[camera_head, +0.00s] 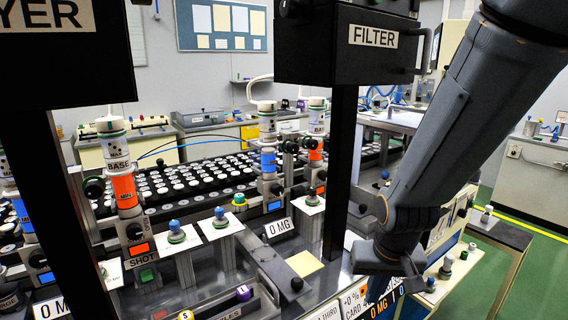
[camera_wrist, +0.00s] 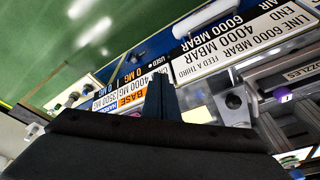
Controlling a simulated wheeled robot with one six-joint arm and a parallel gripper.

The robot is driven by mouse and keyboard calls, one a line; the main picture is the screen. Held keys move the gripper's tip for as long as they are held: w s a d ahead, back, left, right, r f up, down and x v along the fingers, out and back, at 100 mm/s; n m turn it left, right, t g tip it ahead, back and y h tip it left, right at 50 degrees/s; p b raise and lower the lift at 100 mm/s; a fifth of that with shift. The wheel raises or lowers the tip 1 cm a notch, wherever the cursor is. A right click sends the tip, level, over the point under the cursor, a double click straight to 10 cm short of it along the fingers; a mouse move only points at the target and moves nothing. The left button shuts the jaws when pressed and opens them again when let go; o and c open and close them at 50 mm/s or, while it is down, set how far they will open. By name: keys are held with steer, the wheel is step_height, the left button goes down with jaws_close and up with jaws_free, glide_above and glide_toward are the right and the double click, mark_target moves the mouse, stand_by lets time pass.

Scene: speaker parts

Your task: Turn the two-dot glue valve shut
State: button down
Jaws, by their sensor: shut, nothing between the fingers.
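Glue dispensers stand along the bench in the head view: one with an orange band (camera_head: 124,190) at the left, one with a blue band (camera_head: 268,161) and another orange-banded one (camera_head: 316,153) at the centre. Each has dark round knobs on or beside it, such as the knob (camera_head: 134,231) at the left. My gripper (camera_wrist: 160,84) shows as narrow dark fingers, shut and empty, above the labelled front panel in the wrist view. It is well apart from the dispensers.
A black post under the FILTER box (camera_head: 345,48) stands between my arm and the dispensers. Another dark post stands at the left. A nozzle tray (camera_head: 215,305) lies at the front. Green floor is open at the right.

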steer(key=w+a+m+t, duration=0.2)
steer(key=w+t, duration=0.1)
steer(key=w, duration=0.7)
steer(key=m+t+y+p, duration=0.4)
steer(key=m+t+y, duration=0.4)
steer(key=t+y, duration=0.15)
glide_toward(277, 189)
steer(key=a+f, duration=0.2)
steer(key=shift+y, duration=0.25)
steer(key=shift+b+x, duration=1.1)
steer(key=shift+x, duration=2.1)
steer(key=shift+s+a+r, duration=0.1)
steer(key=shift+a+r, duration=0.1)
steer(key=shift+d, duration=0.2)
